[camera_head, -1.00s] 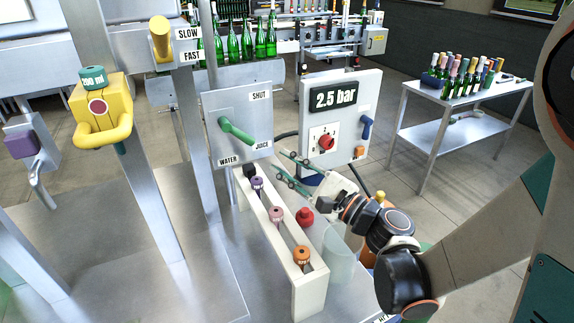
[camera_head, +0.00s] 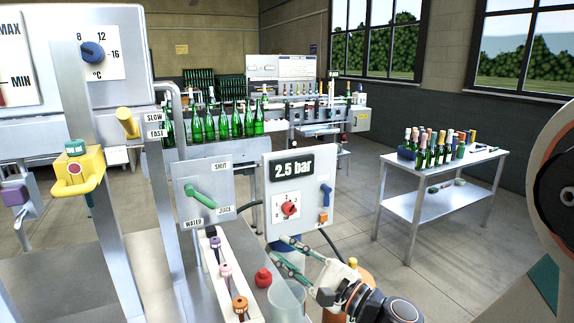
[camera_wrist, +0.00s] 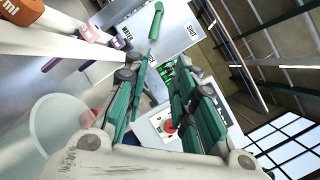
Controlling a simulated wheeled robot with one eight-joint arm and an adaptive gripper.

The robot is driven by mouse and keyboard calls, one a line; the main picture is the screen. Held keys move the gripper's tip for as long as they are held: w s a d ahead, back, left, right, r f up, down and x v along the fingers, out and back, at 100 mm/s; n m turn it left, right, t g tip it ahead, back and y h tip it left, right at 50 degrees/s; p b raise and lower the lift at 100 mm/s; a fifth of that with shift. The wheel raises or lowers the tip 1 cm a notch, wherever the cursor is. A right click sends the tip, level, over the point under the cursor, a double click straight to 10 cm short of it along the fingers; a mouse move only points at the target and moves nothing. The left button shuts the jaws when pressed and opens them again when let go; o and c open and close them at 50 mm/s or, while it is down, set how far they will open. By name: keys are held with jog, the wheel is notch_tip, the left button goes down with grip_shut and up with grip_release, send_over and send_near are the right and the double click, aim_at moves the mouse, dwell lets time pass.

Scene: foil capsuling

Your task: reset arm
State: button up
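My gripper (camera_head: 282,257) is in the lower middle of the head view, just below the pressure panel (camera_head: 299,196) that reads 2.5 bar. In the wrist view my gripper (camera_wrist: 165,95) shows two green fingers apart with nothing between them. The pressure panel (camera_wrist: 150,132) lies beyond the fingers there, with a red knob. My arm comes in from the lower right of the head view. A clear cylindrical container (camera_head: 287,300) stands beside my gripper, and it also shows in the wrist view (camera_wrist: 55,125).
A white rack (camera_head: 222,275) with purple, pink and orange-topped pieces stands left of my gripper. A red button (camera_head: 263,278) is between them. The SHUT/JUICE/WATER valve panel (camera_head: 208,190) is behind. A table (camera_head: 428,205) with bottles stands at the right, with open floor before it.

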jog(key=s+d+f+n+g+h, duration=0.2)
jog(key=s+d+n+h, duration=0.5)
jog(key=s+d+n, duration=0.1)
jog(key=s+d+f+n+g+h, duration=0.3)
jog(key=s+d+n+h, duration=0.5)
jog(key=d, duration=0.3)
jog(key=shift+s+n+g, duration=0.3)
jog(key=shift+s+n, duration=0.2)
jog(key=shift+s, duration=0.3)
jog(key=shift+f, duration=0.1)
